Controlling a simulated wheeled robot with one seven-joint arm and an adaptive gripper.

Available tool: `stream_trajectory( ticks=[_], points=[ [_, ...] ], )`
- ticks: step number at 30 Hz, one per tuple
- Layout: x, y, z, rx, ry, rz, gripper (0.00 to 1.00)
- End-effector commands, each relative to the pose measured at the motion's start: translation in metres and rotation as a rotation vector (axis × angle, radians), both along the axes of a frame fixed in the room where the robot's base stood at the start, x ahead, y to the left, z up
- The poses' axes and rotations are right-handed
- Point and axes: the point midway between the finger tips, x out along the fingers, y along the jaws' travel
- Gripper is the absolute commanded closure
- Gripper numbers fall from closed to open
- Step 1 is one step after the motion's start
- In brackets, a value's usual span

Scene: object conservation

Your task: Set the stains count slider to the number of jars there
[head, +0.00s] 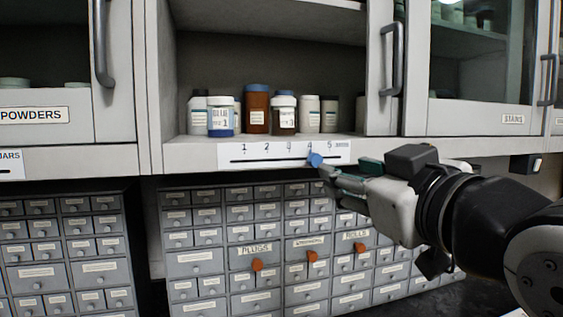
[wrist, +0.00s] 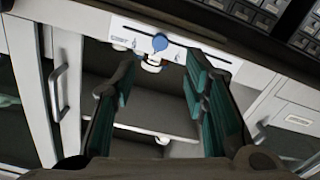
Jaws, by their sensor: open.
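A white slider scale (head: 250,155) marked 1 to 5 runs along the shelf edge below an open cabinet. Its round blue knob (head: 316,159) sits near the 4; it also shows in the wrist view (wrist: 160,42). My gripper (head: 328,173) is at the knob's lower right, and in the wrist view (wrist: 160,80) its teal-padded fingers are apart with the knob beyond them; contact is unclear. A cabinet with a STAINS label (head: 513,119) is at right. Pale jars (head: 452,14) show partly behind its glass, cut off by the frame top.
Several jars stand in the open cabinet, including a brown one (head: 256,110) and a blue-based white one (head: 221,118). A POWDERS cabinet (head: 32,115) is at left. Small grey drawers (head: 195,262) with a few orange knobs (head: 257,265) fill the space below.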

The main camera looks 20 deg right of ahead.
Motion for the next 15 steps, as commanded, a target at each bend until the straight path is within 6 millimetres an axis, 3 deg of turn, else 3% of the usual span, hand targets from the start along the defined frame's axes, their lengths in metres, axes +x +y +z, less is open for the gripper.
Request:
stream_trajectory(
  ticks=[15],
  points=[
    [0.054, 0.000, 0.000, 0.000, 0.007, -0.001, 0.59]
  ],
)
